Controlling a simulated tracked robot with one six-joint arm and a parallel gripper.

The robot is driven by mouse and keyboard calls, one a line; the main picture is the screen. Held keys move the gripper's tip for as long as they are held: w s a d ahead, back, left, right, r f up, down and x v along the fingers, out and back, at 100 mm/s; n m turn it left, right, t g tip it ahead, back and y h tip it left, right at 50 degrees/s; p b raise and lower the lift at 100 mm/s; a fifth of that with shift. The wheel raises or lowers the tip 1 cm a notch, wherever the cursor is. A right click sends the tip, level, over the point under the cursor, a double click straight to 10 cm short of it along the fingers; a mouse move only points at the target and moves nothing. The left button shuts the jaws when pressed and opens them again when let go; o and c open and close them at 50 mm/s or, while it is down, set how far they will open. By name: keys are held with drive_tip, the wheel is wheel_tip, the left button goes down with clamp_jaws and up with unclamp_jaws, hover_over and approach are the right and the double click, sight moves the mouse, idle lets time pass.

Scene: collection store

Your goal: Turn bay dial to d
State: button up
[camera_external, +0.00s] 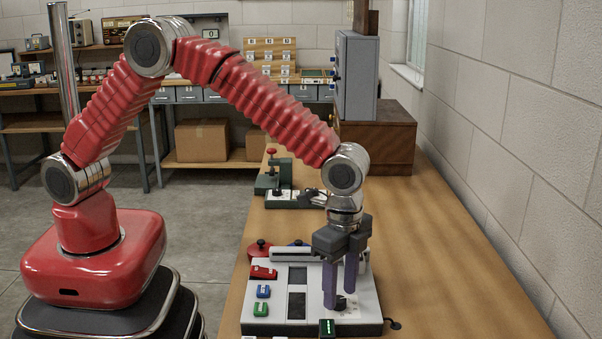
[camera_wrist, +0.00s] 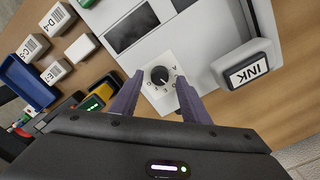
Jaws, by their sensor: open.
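The bay dial (camera_wrist: 159,76) is a round black knob with a pale pointer mark, on a white plate ringed with letters. In the external view the dial (camera_external: 341,302) sits on the front right of a pale grey console (camera_external: 262,313). My gripper (camera_external: 340,301) points down over it, its purple fingers either side of the knob. In the wrist view the fingers of my gripper (camera_wrist: 160,78) stand apart with the knob between and just beyond their tips. I cannot tell whether they touch it. I cannot read clearly which letter the pointer faces.
An ink pad (camera_wrist: 248,75) lies on the right in the wrist view. A blue tray (camera_wrist: 27,80) and labelled blocks (camera_wrist: 56,17) lie on the left. A green-screened device (camera_wrist: 93,103) is near my left finger. Behind the console stands a green press (camera_external: 273,178).

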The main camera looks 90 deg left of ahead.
sight(340, 299)
wheel_tip(340, 299, up, 12)
drive_tip(key=shift+r, duration=0.2)
drive_tip(key=shift+w, duration=0.1)
idle(0.7)
drive_tip(key=s+a+r+n+t, duration=0.2)
drive_tip(key=s+a, duration=0.3)
drive_tip(key=s, duration=0.6)
drive_tip(key=s+a+r+n+t, duration=0.1)
drive_tip(key=s+a+r+n, duration=0.2)
drive_tip(key=s, duration=0.8)
drive_tip(key=s+a+r+n+t, duration=0.2)
drive_tip(key=s+a+r, duration=0.4)
drive_tip(key=s+a, duration=0.3)
drive_tip(key=shift+s+a+n+t, duration=0.3)
drive_tip(key=shift+s+n, duration=0.4)
drive_tip(key=shift+s, duration=0.3)
idle(1.9)
